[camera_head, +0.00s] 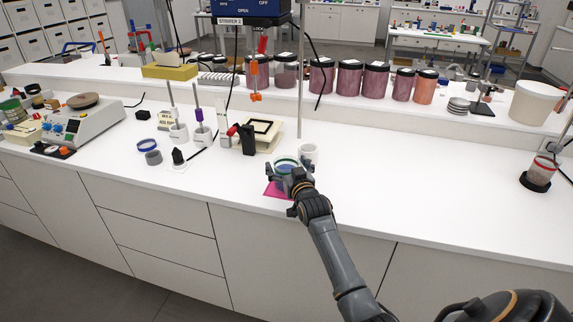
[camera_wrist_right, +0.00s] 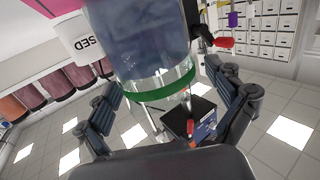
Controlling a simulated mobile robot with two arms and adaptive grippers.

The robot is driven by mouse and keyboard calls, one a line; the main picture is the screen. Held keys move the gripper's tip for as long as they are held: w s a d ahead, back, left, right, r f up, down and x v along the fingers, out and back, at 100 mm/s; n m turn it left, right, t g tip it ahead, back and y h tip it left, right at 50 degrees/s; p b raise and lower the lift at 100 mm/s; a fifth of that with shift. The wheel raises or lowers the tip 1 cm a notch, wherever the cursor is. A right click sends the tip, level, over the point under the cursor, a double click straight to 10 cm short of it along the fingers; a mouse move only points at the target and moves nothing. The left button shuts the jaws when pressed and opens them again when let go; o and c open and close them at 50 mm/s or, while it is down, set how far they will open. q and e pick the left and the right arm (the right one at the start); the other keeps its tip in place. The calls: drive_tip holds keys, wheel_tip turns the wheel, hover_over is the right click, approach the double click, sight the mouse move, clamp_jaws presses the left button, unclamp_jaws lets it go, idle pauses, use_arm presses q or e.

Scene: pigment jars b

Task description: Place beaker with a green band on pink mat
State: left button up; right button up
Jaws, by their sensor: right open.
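The beaker with a green band (camera_head: 286,163) is at the pink mat (camera_head: 271,190), near the counter's front edge. In the right wrist view, the beaker (camera_wrist_right: 140,50) shows upside down with bluish contents and its green band (camera_wrist_right: 155,92) between my fingers. My right gripper (camera_head: 292,175) is open around it; it also shows in the right wrist view (camera_wrist_right: 168,105). A pink corner of the mat (camera_wrist_right: 57,5) shows at that view's top left. The beaker's base is hidden, so I cannot tell whether it touches the mat. My left gripper is not in view.
A white cup (camera_head: 309,152) marked "USED" stands close behind the beaker. A black item and cream tray (camera_head: 262,135) stand to the left. Large pigment jars (camera_head: 348,78) line the raised shelf. The counter right of my gripper (camera_head: 410,180) is clear.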

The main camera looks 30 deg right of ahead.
drive_tip(key=shift+r, duration=0.15)
drive_tip(key=b+v, duration=0.1)
drive_tip(key=v, duration=1.1)
drive_tip(key=s+a+f+n+g+y, duration=0.2)
drive_tip(key=a+f, duration=0.5)
drive_tip(key=f, duration=0.3)
drive_tip(key=s+a+f+n+g+y, duration=0.1)
drive_tip(key=s+a+f+n+y, duration=0.15)
drive_tip(key=a+f, duration=0.6)
drive_tip(key=s+f+g, duration=0.2)
drive_tip(key=s+f, duration=0.2)
drive_tip(key=f, duration=0.5)
drive_tip(key=s+f+g, duration=0.2)
drive_tip(key=s+f, duration=0.2)
drive_tip(key=f, duration=0.4)
drive_tip(key=s+a+f+g, duration=0.2)
drive_tip(key=s+f+g, duration=0.3)
drive_tip(key=s+f, duration=1.3)
drive_tip(key=s+f+g, duration=0.2)
drive_tip(key=s, duration=0.7)
drive_tip(key=s+d+f+n+g, duration=0.1)
drive_tip(key=s+f, duration=0.2)
drive_tip(key=s, duration=0.7)
drive_tip(key=shift+s+d+g, duration=0.2)
drive_tip(key=shift+g, duration=0.2)
drive_tip(key=shift+f, duration=0.15)
